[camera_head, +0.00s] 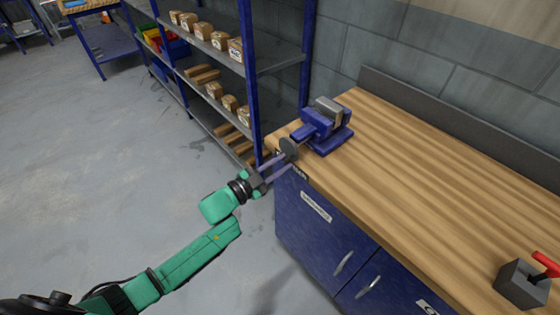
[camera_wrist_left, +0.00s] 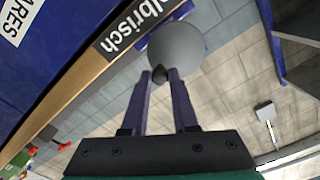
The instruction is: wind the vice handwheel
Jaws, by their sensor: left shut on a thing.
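The blue vice (camera_head: 318,126) with grey jaws sits on the wooden workbench near its left end. Its round grey handwheel (camera_head: 289,149) faces the bench's left end and shows large in the left wrist view (camera_wrist_left: 180,45). My left gripper (camera_head: 279,164) reaches in from the left to the handwheel. In the left wrist view its two fingers (camera_wrist_left: 160,75) are shut on a small dark handle that stands out from the lower left of the wheel's face. The fingertips partly hide the handle. My right gripper is not in view.
The workbench top (camera_head: 420,165) is mostly clear along its length. A grey block with a red lever (camera_head: 523,284) stands at its right end. Blue cabinet doors (camera_head: 315,225) are below. A shelf rack (camera_head: 250,80) with boxes stands close behind the left end. The floor at left is free.

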